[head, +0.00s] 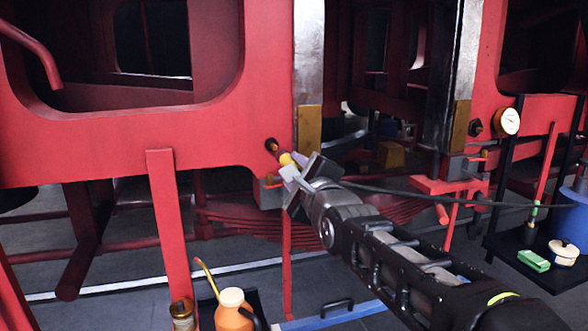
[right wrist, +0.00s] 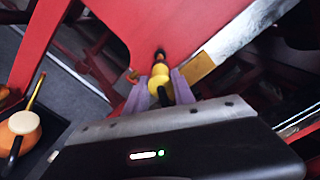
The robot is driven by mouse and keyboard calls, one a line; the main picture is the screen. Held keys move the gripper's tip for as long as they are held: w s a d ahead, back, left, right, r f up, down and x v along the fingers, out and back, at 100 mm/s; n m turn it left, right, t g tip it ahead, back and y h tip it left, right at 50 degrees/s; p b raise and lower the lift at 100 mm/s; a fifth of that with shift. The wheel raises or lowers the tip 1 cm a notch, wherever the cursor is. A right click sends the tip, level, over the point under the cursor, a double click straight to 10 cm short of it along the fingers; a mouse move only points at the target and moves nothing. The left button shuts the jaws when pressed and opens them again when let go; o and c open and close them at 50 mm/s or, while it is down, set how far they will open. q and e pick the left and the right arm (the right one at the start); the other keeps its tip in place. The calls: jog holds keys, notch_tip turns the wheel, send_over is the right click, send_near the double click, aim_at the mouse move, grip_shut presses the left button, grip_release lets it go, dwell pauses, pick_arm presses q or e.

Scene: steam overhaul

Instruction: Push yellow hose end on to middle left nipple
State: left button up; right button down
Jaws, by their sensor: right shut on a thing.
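The yellow hose end (head: 286,159) is between the fingers of my right gripper (head: 293,164), which is shut on it. In the right wrist view, the yellow hose end (right wrist: 160,73) sits between the two purple fingertips of the right gripper (right wrist: 161,86). It points at a dark nipple (right wrist: 159,54) on the red frame plate, which also shows in the head view (head: 271,145). The two are in line and very close; I cannot tell whether the hose end is over the nipple's tip. My left gripper is not in view.
A lower orange nipple (head: 269,180) sits just below. A black hose (head: 430,194) trails right from the gripper. A gauge (head: 508,121) and another dark nipple (head: 475,128) are at right. An orange can (head: 232,310) stands below; a blue bucket (head: 571,215) is far right.

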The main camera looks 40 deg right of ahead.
aim_at(283, 156)
jog(key=shift+w, duration=0.1)
jog(key=shift+p+x, duration=0.65)
jog(key=shift+x, duration=0.3)
jog(key=shift+p+x, duration=0.65)
jog(key=shift+x, duration=0.6)
jog(key=shift+d, duration=0.1)
jog(key=shift+w+b, duration=0.25)
jog(key=shift+b, duration=0.45)
jog(key=shift+w, duration=0.15)
jog(key=shift+p+x, duration=0.55)
jog(key=shift+x, duration=0.7)
jog(key=c, duration=1)
grip_release()
jog(key=shift+d, duration=0.1)
